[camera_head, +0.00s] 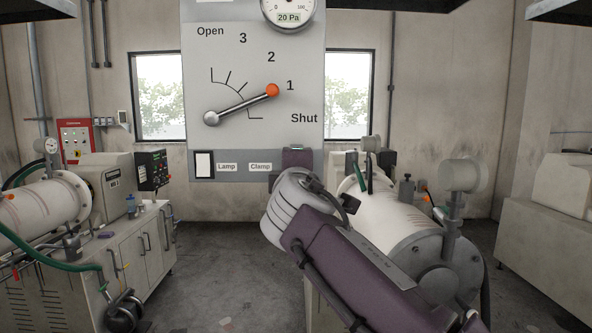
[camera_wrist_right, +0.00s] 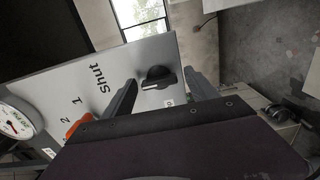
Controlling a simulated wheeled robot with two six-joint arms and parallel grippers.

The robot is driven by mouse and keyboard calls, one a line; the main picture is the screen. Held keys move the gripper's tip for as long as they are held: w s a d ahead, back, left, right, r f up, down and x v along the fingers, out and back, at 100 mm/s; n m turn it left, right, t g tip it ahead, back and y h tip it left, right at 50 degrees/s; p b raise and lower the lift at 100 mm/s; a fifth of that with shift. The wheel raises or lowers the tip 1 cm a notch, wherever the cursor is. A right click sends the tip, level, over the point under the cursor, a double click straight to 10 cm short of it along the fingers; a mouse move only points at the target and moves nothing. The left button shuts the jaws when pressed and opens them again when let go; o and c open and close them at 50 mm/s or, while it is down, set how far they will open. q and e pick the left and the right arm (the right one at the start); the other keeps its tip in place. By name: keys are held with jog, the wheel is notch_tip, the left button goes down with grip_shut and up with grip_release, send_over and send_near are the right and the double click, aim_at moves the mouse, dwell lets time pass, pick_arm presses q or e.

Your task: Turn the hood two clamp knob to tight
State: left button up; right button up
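The hood panel (camera_head: 225,140) stands in front of me. Its "Clamp" label (camera_head: 260,167) is at the lower right, and my purple right gripper (camera_head: 297,160) covers the spot beside it in the head view, hiding the knob there. In the right wrist view the black clamp knob (camera_wrist_right: 154,73) sits on the grey panel face. My right gripper (camera_wrist_right: 160,78) is open, with one finger on each side of the knob in the picture. I see no finger touching it, and the remaining gap is unclear. The knob's setting marks cannot be read. My left gripper is not in view.
A lever with an orange ball (camera_head: 272,90) stands near 1 on the panel, above the gripper. A gauge (camera_head: 289,12) reads 20 Pa. A white lamp switch (camera_head: 204,164) is at the lower left. Mills stand left (camera_head: 40,205) and right (camera_head: 400,215), with open floor between.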

jog(key=s+b, duration=0.3)
jog(key=s, duration=0.6)
jog(key=shift+b, duration=0.3)
